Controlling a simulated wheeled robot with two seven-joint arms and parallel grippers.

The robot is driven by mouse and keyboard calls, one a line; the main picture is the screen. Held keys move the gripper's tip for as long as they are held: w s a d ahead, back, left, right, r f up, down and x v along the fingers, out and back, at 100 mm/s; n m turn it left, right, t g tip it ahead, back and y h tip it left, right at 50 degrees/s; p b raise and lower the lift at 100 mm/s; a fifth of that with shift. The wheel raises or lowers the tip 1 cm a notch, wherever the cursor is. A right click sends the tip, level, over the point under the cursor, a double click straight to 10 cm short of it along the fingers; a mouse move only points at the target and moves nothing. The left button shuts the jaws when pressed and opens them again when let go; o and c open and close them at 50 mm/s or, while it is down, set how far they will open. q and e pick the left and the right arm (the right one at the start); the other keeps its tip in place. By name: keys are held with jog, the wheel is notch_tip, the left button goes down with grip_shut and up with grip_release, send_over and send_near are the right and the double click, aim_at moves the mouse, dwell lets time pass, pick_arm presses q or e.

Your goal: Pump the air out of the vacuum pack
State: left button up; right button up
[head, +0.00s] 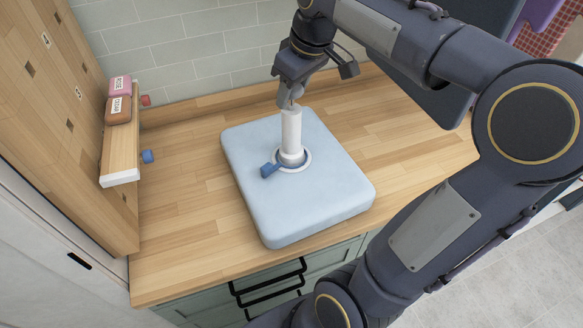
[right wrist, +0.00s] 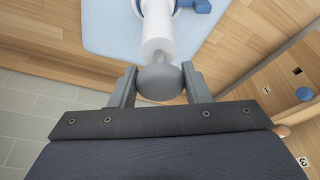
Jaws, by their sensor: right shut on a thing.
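The vacuum pack (head: 252,190) is a puffy light blue block lying flat on the wooden counter. A white upright pump (head: 291,132) stands on it, on a round white and blue-grey port with a small blue lever (head: 271,169) at its left. My right gripper (head: 291,102) is at the top of the pump. In the right wrist view its two fingers (right wrist: 160,88) sit on either side of the grey round pump knob (right wrist: 159,82), shut on it. The white pump body (right wrist: 157,30) runs from the knob to the pack. My left gripper is out of view.
A small wooden shelf (head: 120,150) on the left panel carries a pink block (head: 119,86) and a brown block (head: 118,110). Red and blue pegs stick out beside it. The tiled wall stands behind; the counter (head: 185,215) is clear left of the pack.

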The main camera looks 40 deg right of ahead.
jog(key=shift+r+p, duration=1.7)
jog(key=shift+r, duration=0.4)
jog(key=o, duration=0.8)
notch_tip(320, 180, up, 5)
jog(key=p, duration=0.4)
notch_tip(320, 180, up, 2)
jog(key=shift+p, duration=0.5)
